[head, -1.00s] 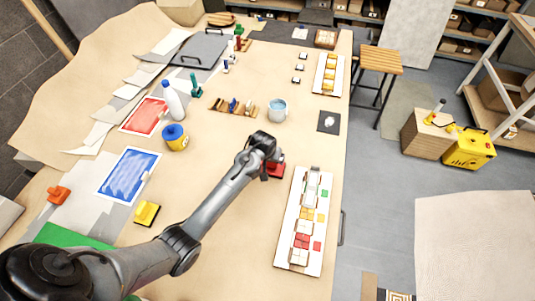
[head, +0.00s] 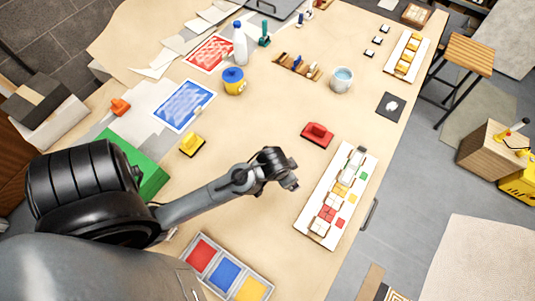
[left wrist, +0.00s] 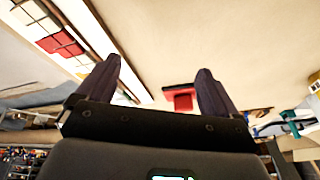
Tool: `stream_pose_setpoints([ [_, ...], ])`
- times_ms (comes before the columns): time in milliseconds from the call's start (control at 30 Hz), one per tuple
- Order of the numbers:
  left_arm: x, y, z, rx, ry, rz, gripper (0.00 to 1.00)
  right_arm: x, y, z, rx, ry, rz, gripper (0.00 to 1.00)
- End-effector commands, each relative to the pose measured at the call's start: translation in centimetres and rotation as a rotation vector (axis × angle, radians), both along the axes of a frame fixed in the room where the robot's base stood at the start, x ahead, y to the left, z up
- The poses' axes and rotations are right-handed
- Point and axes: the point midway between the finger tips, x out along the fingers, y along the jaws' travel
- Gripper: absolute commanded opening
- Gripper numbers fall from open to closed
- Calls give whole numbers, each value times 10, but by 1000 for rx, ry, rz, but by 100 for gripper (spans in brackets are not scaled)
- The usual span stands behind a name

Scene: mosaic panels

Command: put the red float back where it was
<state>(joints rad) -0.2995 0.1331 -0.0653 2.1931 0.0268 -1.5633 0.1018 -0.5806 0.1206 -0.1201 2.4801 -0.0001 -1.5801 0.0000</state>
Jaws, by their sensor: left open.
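The red float (head: 317,134), a flat red block with a raised grip, rests on the wooden table just left of the far end of the white mosaic panel (head: 315,222). My left gripper (head: 291,180) is nearer to me than the float, apart from it and left of the panel. In the left wrist view, my left gripper (left wrist: 158,78) has its two dark fingers spread with nothing between them. The red float (left wrist: 182,99) appears beyond the fingers, nearer the right one. My right gripper is not in view.
A yellow float (head: 191,146) and an orange float (head: 120,107) lie to the left. A tray (head: 272,287) with red, blue and yellow sections sits at the near edge. Bare table surrounds the red float.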

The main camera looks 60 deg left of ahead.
Motion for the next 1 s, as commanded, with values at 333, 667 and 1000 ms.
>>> stream_pose_setpoints([
  [333, -92, -40, 30, -29, 23, -177, 94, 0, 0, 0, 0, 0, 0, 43],
  [667, -96, -42, 33, -31, 24, -186, 94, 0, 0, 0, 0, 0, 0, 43],
  [1000, -96, -41, 68, -31, 24, -186, 94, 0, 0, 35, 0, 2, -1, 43],
])
